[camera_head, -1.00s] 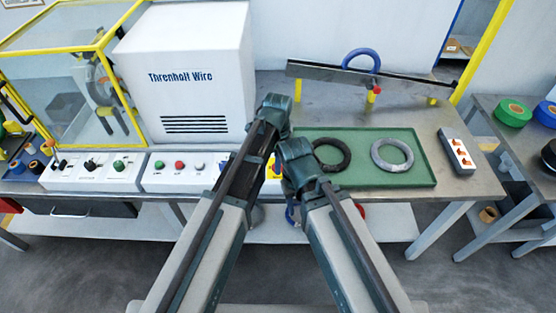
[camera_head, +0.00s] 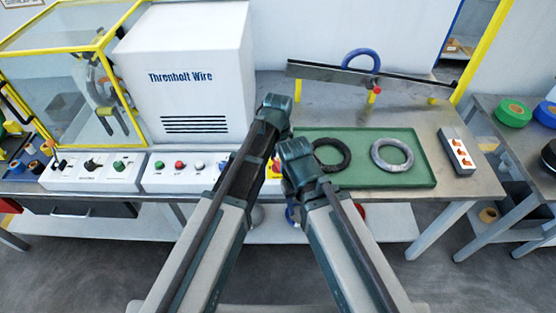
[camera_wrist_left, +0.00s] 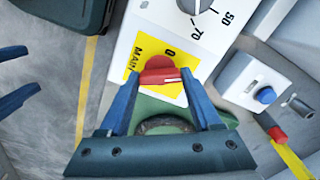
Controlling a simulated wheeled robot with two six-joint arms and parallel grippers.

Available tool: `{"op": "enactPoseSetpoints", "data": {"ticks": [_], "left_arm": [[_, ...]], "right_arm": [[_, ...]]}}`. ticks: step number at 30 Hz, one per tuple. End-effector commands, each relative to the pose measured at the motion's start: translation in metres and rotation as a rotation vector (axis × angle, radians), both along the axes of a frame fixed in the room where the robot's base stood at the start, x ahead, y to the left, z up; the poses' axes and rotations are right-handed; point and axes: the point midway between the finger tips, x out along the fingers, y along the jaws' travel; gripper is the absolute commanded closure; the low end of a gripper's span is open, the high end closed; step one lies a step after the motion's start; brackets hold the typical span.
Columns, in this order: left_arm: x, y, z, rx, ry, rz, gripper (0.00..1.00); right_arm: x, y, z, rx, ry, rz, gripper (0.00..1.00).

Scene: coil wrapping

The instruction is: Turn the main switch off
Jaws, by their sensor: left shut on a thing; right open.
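The main switch is a red handle (camera_wrist_left: 158,72) on a yellow plate (camera_wrist_left: 150,50) marked "MAIN" and "0" in the left wrist view. The handle lies across that picture with a pale line towards its right end. My left gripper (camera_wrist_left: 165,82) is shut on the handle, with a blue finger at each side. My right gripper (camera_wrist_left: 30,77) is open at the left edge of the left wrist view, apart from the switch.
A green tray (camera_head: 400,182) holds a black ring (camera_head: 346,158) and a grey ring (camera_head: 411,158) right of my arms. A power strip (camera_head: 457,152) lies beyond it. Button panels (camera_head: 150,183) line the bench's front left. A white "Threnholt Wire" cabinet (camera_head: 190,60) stands behind.

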Motion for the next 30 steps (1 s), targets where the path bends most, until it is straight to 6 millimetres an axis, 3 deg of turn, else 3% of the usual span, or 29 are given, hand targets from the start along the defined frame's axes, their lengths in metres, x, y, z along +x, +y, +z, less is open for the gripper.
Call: {"op": "enactPoseSetpoints", "data": {"ticks": [30], "left_arm": [[-0.0001, 0.0000, -0.0002, 0.000, 0.000, 0.898, 0.91]], "right_arm": [[0.0000, 0.0000, -0.0002, 0.000, 0.000, 0.000, 0.50]]}}
